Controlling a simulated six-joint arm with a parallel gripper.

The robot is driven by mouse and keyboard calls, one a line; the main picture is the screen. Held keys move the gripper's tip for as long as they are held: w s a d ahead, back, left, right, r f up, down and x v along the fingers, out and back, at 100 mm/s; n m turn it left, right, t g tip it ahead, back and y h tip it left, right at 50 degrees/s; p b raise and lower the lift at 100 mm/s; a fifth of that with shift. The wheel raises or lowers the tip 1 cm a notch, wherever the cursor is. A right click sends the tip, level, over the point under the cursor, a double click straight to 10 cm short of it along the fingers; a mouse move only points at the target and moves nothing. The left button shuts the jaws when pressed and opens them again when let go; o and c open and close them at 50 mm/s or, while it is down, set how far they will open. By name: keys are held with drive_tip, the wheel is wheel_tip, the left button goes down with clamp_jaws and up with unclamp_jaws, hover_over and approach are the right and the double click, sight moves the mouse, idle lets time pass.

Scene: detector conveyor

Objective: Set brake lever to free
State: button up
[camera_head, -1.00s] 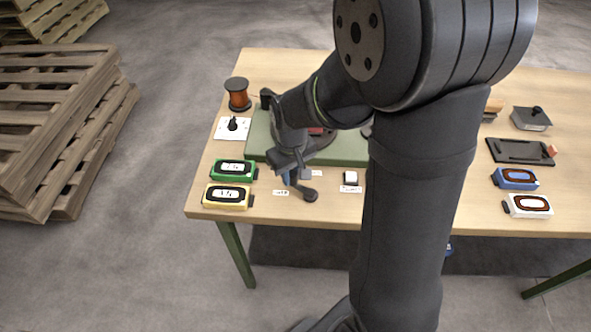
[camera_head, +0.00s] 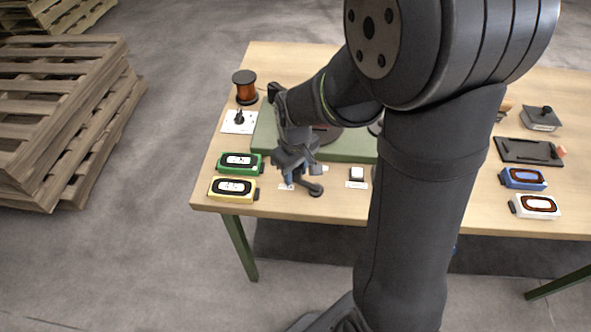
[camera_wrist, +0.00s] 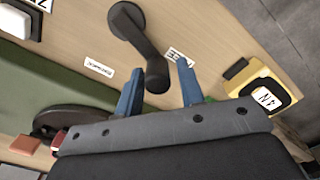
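The brake lever (camera_wrist: 145,45) is a dark arm with a round pivot at the top of the wrist view and a thick rounded end lower down. Its end lies between my gripper's (camera_wrist: 158,86) two blue fingers, with a visible gap to each. Small white labels lie on the table on both sides of the lever; one (camera_wrist: 98,67) is left, the other (camera_wrist: 180,57) right and near the right finger. Their text is hard to read. In the head view my gripper (camera_head: 290,178) is open over the table's front edge area, and the lever (camera_head: 316,190) shows beside it.
Green (camera_head: 239,163) and yellow (camera_head: 233,189) boxes stand left of my gripper. A green base plate (camera_head: 345,148) lies behind, with a copper spool (camera_head: 245,89) at the back left. A white-topped button (camera_head: 356,174) is to the right. My arm hides the table's middle.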

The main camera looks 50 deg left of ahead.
sight(295, 170)
drive_tip(key=shift+o, duration=0.5)
drive_tip(key=shift+r, duration=0.3)
wheel_tip(295, 170, up, 17)
drive_tip(key=shift+f, duration=0.1)
idle(0.4)
wheel_tip(295, 170, down, 17)
drive_tip(key=shift+f, duration=0.2)
idle(0.4)
